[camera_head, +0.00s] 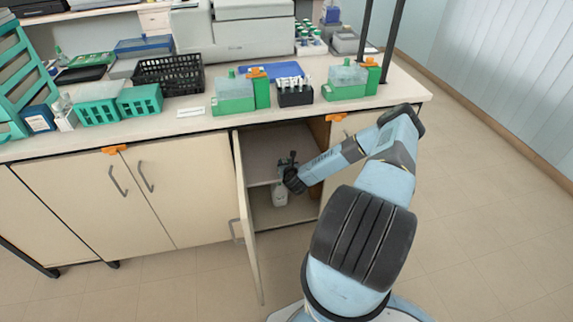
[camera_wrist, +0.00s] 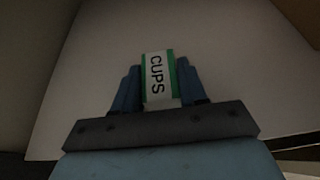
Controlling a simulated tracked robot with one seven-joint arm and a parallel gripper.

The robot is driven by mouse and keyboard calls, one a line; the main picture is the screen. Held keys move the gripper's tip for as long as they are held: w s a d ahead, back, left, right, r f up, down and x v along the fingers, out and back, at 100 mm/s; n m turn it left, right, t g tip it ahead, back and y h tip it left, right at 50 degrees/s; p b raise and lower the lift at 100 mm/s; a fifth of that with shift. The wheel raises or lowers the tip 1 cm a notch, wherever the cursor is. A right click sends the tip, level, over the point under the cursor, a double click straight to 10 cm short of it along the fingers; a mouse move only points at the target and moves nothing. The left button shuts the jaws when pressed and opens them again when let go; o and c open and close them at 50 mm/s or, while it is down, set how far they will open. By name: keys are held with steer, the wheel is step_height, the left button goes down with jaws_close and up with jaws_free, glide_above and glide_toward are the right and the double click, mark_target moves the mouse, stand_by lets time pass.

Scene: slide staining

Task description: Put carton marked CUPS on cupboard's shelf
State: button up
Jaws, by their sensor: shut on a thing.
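The carton marked CUPS (camera_wrist: 158,75) shows in the wrist view, white with green edges. It sits between the two blue fingers of my gripper (camera_wrist: 160,88), which is shut on it. In the head view my gripper (camera_head: 288,160) reaches into the open cupboard (camera_head: 240,190), at about the height of its shelf (camera_head: 262,174). The carton cannot be made out in the head view. In the wrist view a pale flat surface lies behind the carton; I cannot tell whether the carton touches it.
The cupboard's door (camera_head: 246,220) stands open to the left of my arm. The counter above holds green boxes (camera_head: 234,95) and a black crate (camera_head: 169,74). The floor at right is clear.

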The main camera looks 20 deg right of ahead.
steer(key=o, duration=1)
steer(key=shift+o, duration=0.2)
steer(key=v, duration=1.2)
steer(key=shift+r, duration=0.1)
